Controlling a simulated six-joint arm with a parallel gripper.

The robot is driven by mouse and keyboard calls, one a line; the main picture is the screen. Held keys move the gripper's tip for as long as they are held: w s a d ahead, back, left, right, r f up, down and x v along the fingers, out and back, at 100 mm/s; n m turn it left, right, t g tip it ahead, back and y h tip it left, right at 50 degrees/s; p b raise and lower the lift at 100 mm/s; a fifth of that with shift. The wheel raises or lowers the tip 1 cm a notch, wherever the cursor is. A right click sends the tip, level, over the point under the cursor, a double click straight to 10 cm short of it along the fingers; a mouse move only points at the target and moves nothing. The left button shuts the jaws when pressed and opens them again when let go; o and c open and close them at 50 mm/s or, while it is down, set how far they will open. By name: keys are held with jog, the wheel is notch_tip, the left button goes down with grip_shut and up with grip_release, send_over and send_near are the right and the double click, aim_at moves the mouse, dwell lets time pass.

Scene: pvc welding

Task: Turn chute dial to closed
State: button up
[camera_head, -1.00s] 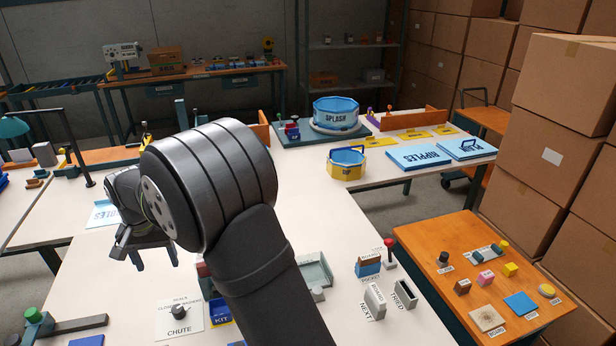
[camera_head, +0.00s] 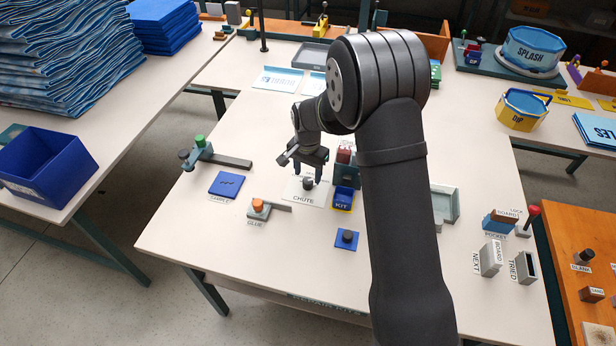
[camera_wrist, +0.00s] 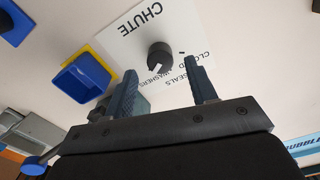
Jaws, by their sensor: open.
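The chute dial (camera_head: 308,184) is a dark round knob on a white plate marked CHUTE (camera_head: 292,193) on the table. In the wrist view the dial (camera_wrist: 160,56) shows a small white mark on its lower edge, on the side of the words CLOSED, SEALS and WASHERS. Which word the mark points to is hard to tell, as a finger partly covers the lettering. My gripper (camera_head: 308,174) is open, fingers pointing down just over the dial. In the wrist view the fingertips (camera_wrist: 159,68) stand either side of the dial, with gaps; nothing is held.
A blue KIT bin (camera_head: 343,198) stands close to the right of the plate, with a red item (camera_head: 345,155) behind it. A glue knob (camera_head: 258,207) and a blue sample pad (camera_head: 226,184) lie to the left.

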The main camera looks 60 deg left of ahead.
aim_at(308, 184)
jog(key=shift+f, duration=1.3)
jog(key=c, duration=1)
